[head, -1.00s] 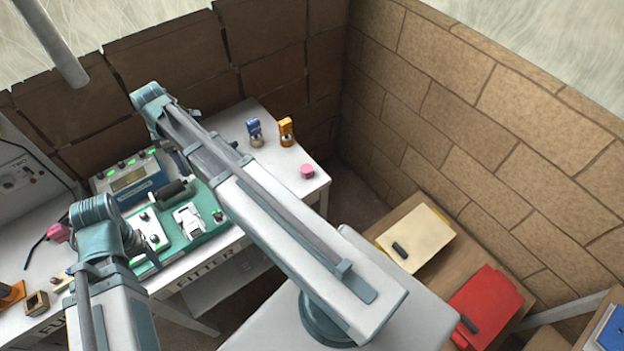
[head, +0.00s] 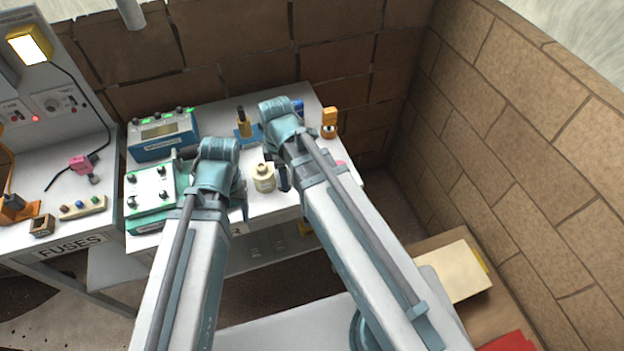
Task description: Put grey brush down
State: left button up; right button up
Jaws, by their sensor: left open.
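I cannot make out a grey brush; it may be hidden behind my arms. My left gripper (head: 242,197) is at the front of the white fitter table (head: 284,207), mostly hidden by its own wrist, with dark fingers showing at its right side. It is open. My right gripper (head: 284,179) shows only as a small dark part beside its wrist. Its jaws are hidden. A cream bottle-like piece (head: 263,178) stands between the two wrists, close to both grippers; I cannot tell whether either touches it.
A green-based device (head: 150,190) and a blue meter (head: 163,138) stand left of my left wrist. A yellow-handled piece on a blue base (head: 243,125) and an orange piece (head: 329,122) stand behind. The fuses table (head: 70,225) is at the left.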

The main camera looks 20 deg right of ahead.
jog(key=s+a+f+n+b, duration=0.1)
jog(key=s+a+f+n, duration=0.15)
jog(key=s, duration=0.35)
jog(key=shift+m, duration=0.35)
jog(key=w+d, duration=0.3)
jog(key=w+d+b, duration=0.1)
jog(key=w+d, duration=0.2)
jog(key=w, duration=0.1)
jog(key=w+d+f, duration=0.1)
jog(key=w+d, duration=0.2)
jog(key=w, duration=0.1)
jog(key=shift+w+d+b, duration=0.15)
jog(key=shift+w+b, duration=0.1)
jog(key=shift+b, duration=0.15)
jog(key=shift+w+d, duration=0.15)
jog(key=shift+w, duration=0.1)
jog(key=shift+w+d, duration=0.3)
jog(key=shift+w, duration=0.1)
notch_tip(320, 180, down, 4)
jog(key=b, duration=0.3)
jog(key=shift+s+r+b, duration=0.15)
jog(key=shift+r+b, duration=0.05)
jog(key=shift+b, duration=0.1)
